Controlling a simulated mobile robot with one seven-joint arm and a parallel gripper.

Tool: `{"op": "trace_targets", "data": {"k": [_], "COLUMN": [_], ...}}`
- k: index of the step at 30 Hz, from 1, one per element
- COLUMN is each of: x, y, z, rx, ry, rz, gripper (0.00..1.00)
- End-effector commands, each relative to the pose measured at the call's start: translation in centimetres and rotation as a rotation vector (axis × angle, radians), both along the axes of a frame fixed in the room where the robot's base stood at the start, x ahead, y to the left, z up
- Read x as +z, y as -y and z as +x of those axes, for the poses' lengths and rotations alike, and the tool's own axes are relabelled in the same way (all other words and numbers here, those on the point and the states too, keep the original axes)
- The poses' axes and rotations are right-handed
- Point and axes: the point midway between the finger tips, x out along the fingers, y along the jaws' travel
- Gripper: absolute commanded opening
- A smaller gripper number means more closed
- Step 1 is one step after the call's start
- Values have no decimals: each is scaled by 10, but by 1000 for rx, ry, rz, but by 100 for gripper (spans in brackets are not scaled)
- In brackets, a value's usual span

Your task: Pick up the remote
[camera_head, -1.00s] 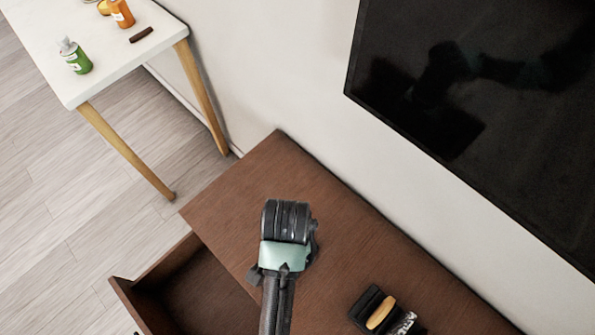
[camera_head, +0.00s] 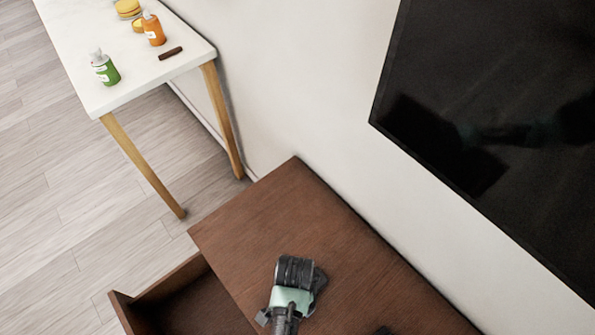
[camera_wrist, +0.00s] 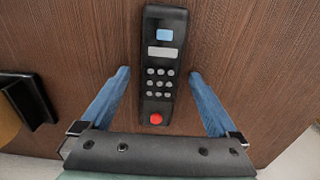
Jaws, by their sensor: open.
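The remote (camera_wrist: 165,50) is black with a pale blue screen, grey buttons and a red button. It lies on the brown wooden cabinet top (camera_wrist: 240,60) in the wrist view. My gripper (camera_wrist: 159,75) is open, with its blue fingers on either side of the remote's lower part. Gaps show between the remote and both fingers. I cannot tell how far the fingertips are above the wood. In the head view my wrist is over the cabinet top (camera_head: 270,205), and the remote is hidden.
A black object with a yellowish part (camera_wrist: 27,100) is left of my gripper in the wrist view. An open drawer (camera_head: 190,300) juts from the cabinet front. A white table (camera_head: 130,70) with bottles stands beyond. A dark screen (camera_head: 490,140) hangs on the wall.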

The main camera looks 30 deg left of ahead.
Motion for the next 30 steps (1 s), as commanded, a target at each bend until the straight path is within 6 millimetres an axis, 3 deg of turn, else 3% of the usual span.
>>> {"op": "trace_targets", "data": {"k": [8, 11, 24, 30], "x": [-5, -5, -5, -4], "y": [0, 0, 0, 0], "z": [0, 0, 0, 0], "rx": [0, 0, 0, 0], "ry": [1, 1, 1, 2], "rz": [1, 1, 1, 0], "gripper": [95, 81, 1, 0]}}
